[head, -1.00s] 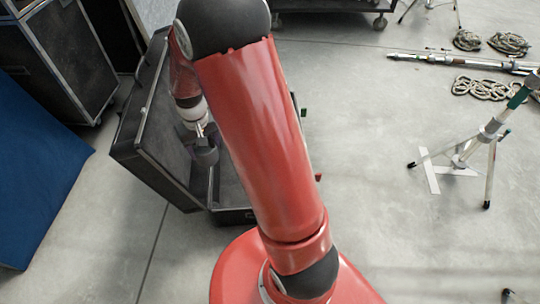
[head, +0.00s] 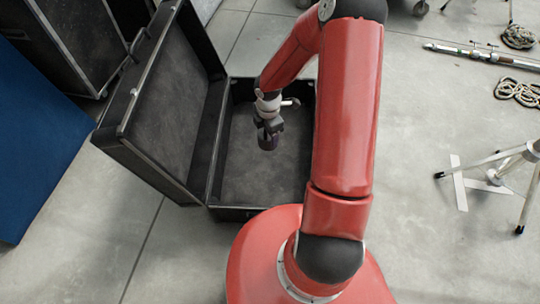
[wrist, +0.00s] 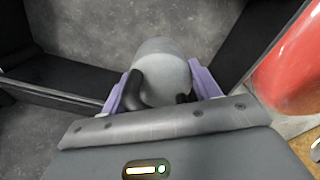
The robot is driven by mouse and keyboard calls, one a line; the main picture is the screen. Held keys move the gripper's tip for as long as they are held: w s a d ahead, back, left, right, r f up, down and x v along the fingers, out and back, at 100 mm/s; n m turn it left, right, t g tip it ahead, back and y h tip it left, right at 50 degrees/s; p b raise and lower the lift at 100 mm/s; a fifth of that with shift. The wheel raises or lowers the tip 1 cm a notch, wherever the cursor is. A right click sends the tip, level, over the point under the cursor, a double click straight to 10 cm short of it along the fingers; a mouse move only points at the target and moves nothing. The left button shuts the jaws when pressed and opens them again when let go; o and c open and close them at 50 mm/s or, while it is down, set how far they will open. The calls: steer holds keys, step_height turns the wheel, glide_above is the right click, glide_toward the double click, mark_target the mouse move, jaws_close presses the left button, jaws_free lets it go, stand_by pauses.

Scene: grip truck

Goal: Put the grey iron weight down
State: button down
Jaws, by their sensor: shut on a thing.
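The grey iron weight (wrist: 160,62) is a smooth rounded grey body between the two purple fingers of my gripper (wrist: 160,88) in the wrist view. My gripper is shut on it. In the head view the weight (head: 267,141) looks dark and hangs below my gripper (head: 268,127), over the bottom half of the open black case (head: 237,214). The case's dark grey lined floor shows around it. I cannot tell whether the weight touches that floor.
The case's raised lid (head: 150,165) stands on the left. My upper arm hides part of the case's right side. A blue panel (head: 35,140) and a black flight case (head: 75,45) are further left. A tripod (head: 500,172) stands at the right, with bare floor before it.

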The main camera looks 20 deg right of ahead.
steer(key=shift+w+d+f+n, duration=0.15)
steer(key=shift+f+n, duration=0.5)
steer(key=shift+n, duration=0.75)
step_height(320, 180, down, 20)
steer(key=b, duration=0.5)
steer(key=shift+w+f+b, duration=0.1)
steer(key=shift+b, duration=0.25)
steer(key=shift+f, duration=0.1)
steer(key=shift+c, duration=1.9)
jaws_free()
